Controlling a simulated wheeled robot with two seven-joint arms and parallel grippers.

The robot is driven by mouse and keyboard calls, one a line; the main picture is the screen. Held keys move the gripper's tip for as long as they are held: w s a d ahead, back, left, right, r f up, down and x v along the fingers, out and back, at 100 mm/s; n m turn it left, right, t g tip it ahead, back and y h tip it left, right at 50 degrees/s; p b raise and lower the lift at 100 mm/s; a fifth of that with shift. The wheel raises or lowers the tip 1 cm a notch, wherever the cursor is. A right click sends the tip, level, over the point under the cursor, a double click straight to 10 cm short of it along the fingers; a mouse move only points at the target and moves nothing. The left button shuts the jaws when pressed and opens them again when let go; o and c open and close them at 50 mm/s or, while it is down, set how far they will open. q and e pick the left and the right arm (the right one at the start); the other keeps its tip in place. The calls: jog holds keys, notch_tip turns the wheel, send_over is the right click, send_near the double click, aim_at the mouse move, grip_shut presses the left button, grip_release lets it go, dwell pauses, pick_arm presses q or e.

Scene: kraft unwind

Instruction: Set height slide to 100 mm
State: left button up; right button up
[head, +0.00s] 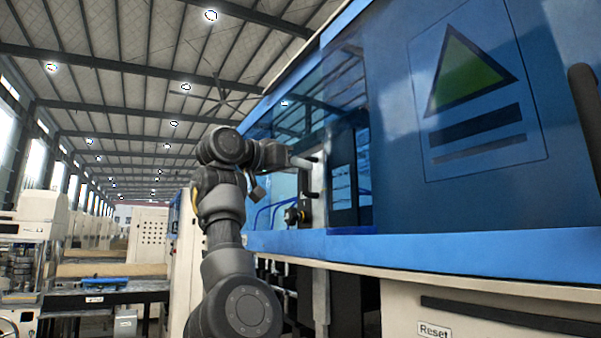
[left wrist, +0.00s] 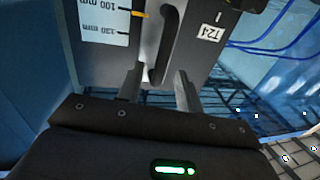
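The height slide's dark bar handle (left wrist: 168,42) is on a grey plate in the left wrist view. A white scale label (left wrist: 104,22) beside it reads 100 mm and 120 mm. A yellow pointer (left wrist: 140,14) lies close to the 100 mm mark; the exact alignment is too small to tell. My left gripper (left wrist: 158,72) is open, its two fingers apart with the handle's lower end between them. Clear gaps show on both sides. In the head view my left gripper (head: 300,163) is at the upright grey slide plate (head: 318,190). My right gripper is out of view.
A blue machine cover with a green triangle sign (head: 470,75) fills the right of the head view. A Reset label (head: 434,331) is below. Blue cables (left wrist: 265,40) run right of the slide. A workbench (head: 105,291) stands at the far left.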

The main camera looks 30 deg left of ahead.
pick_arm(q)
jog(key=b+v, duration=0.4)
jog(key=v, duration=0.5)
jog(key=shift+b, duration=0.3)
jog(key=shift+s+a, duration=0.1)
jog(key=shift+s, duration=0.05)
